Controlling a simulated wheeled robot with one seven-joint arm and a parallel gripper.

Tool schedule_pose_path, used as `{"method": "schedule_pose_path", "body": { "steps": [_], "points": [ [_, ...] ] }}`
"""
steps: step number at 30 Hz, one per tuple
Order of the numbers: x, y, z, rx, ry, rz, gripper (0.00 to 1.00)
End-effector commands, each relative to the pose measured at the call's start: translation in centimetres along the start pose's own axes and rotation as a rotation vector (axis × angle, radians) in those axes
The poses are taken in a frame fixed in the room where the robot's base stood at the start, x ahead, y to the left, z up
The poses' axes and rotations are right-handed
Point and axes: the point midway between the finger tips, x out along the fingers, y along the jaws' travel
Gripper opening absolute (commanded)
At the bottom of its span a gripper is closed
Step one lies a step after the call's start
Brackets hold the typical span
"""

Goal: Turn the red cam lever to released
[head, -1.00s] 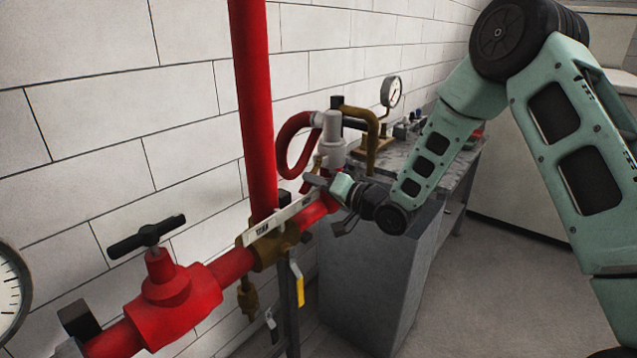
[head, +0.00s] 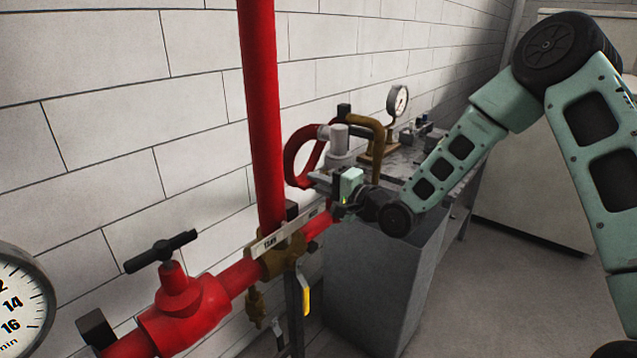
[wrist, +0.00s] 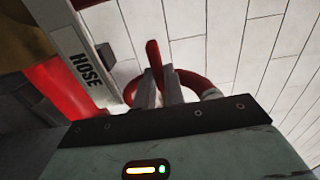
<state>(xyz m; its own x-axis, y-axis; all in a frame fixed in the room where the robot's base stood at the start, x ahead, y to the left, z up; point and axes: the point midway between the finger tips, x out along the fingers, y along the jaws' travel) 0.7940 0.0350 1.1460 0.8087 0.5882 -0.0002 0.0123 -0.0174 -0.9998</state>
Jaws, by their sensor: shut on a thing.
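The red cam lever (wrist: 153,52) shows in the wrist view as a red bar rising between the two grey fingers. My gripper (wrist: 159,82) is shut on it, one finger on each side. In the head view my gripper (head: 322,180) is beside the grey cylindrical fitting (head: 339,145) on the red pipe. There the lever is hidden or too small to tell apart from the fingers and pipe.
A red hose loop (head: 298,150) curves close behind my gripper. A white label bar (wrist: 80,57) reading HOSE is near it. A grey block (head: 375,280) and a workbench (head: 405,160) with a gauge (head: 397,100) stand behind. A red valve (head: 185,310) is at front left.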

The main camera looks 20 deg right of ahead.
Motion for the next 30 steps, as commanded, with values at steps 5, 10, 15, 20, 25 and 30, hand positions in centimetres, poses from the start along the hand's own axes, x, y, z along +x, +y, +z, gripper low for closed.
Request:
{"method": "schedule_pose_path", "body": {
  "steps": [5,10,15,20,25,30],
  "points": [
    [-0.04,-0.12,-0.03,0.032,0.001,0.001,0.0],
    [-0.04,-0.13,-0.04,0.039,0.001,0.001,0.0],
    [-0.03,-0.14,-0.05,0.039,0.001,0.001,0.0],
    [-0.03,-0.14,-0.06,0.038,0.002,0.0,0.2],
    [-0.02,-0.16,-0.04,0.037,0.001,0.0,0.2],
    [-0.46,-0.08,-0.09,0.037,0.002,0.001,0.2]
  ]
}}
